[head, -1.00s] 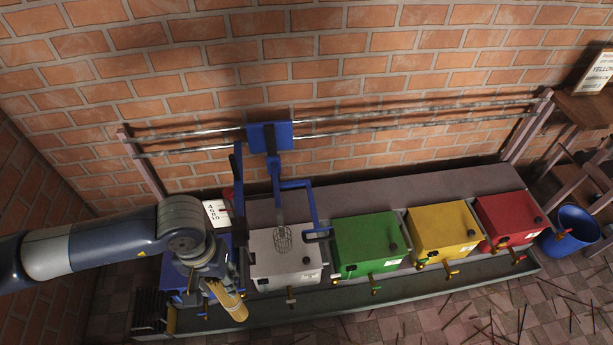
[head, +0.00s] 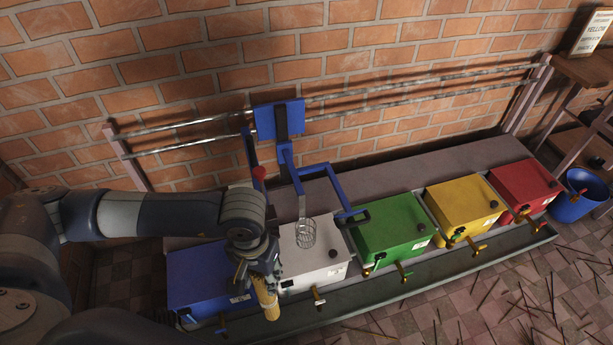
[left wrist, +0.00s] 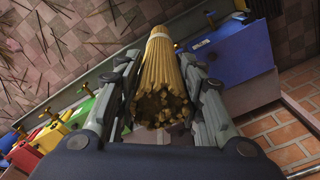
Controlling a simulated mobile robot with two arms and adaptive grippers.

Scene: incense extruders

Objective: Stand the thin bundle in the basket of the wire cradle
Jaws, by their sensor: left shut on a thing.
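My left gripper (head: 259,283) is shut on the thin bundle (head: 267,302), a sheaf of yellow sticks hanging below the fingers, slightly tilted. The left wrist view shows the bundle (left wrist: 163,75) end-on between both fingers (left wrist: 160,92), with a pale band near its far end. The wire cradle (head: 285,155) hangs from a blue carriage on the wall rails. Its wire basket (head: 306,234) hangs over the white box, to the right of and above my left gripper in the head view. I see nothing in the basket. My right gripper is not in view.
Blue (head: 205,275), white (head: 318,260), green (head: 392,232), yellow (head: 463,207) and red (head: 526,187) boxes with taps stand in a row. A blue bucket (head: 572,200) stands at the right. Loose sticks (head: 500,285) litter the floor.

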